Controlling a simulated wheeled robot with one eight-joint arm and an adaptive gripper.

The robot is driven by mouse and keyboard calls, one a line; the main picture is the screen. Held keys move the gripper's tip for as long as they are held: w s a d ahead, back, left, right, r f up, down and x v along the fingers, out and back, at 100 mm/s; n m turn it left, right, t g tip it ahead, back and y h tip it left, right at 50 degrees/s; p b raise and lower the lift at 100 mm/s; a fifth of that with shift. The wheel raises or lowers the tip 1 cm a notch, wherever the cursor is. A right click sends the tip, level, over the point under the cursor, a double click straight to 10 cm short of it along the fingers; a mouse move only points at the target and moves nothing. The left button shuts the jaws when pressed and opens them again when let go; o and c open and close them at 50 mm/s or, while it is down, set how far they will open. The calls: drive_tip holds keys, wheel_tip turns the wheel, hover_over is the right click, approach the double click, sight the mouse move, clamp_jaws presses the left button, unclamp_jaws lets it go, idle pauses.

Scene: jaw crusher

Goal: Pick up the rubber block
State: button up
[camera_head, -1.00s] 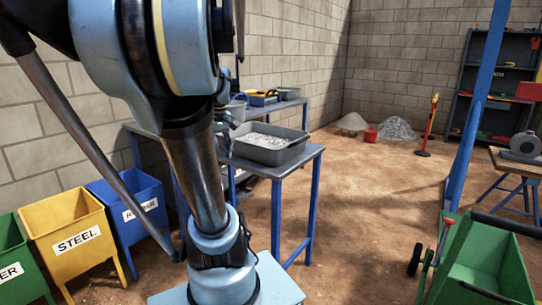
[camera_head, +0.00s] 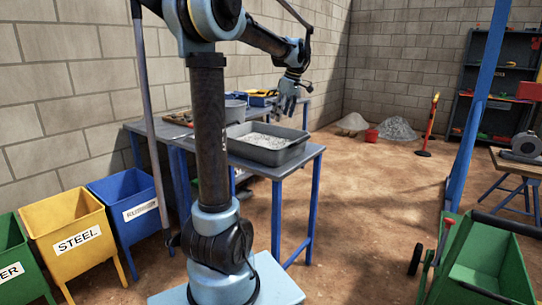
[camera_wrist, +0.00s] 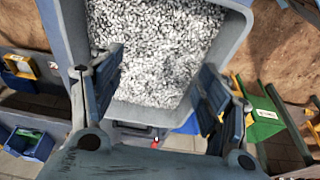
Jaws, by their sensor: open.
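My gripper (camera_head: 286,106) hangs above the far side of a grey tray (camera_head: 262,158) on the blue-legged table. In the wrist view my gripper (camera_wrist: 160,88) is open and empty, its two dark fingers wide apart over the tray (camera_wrist: 236,30). The tray is filled with small white and grey chips (camera_wrist: 155,50). I cannot make out a rubber block in either view; it may be hidden or too small to tell. A blue bin (camera_head: 128,205) with a partly readable rubber label stands on the floor at the left.
A yellow steel bin (camera_head: 65,235) stands beside the blue one. A grey bowl (camera_head: 235,111) and a blue-yellow toolbox (camera_head: 262,98) are on the tables behind the tray. A green cart (camera_head: 488,262) stands at the right. The middle floor is clear.

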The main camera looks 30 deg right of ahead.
drive_tip(key=x, duration=1.1)
drive_tip(key=shift+a+f, duration=0.1)
drive_tip(key=shift+f, duration=0.1)
drive_tip(key=shift+s+a+x, duration=0.1)
drive_tip(key=shift+s+x, duration=0.05)
drive_tip(key=shift+x, duration=1.25)
drive_tip(key=shift+s+a+x, duration=0.15)
drive_tip(key=shift+x, duration=1.25)
drive_tip(key=c, duration=1.2)
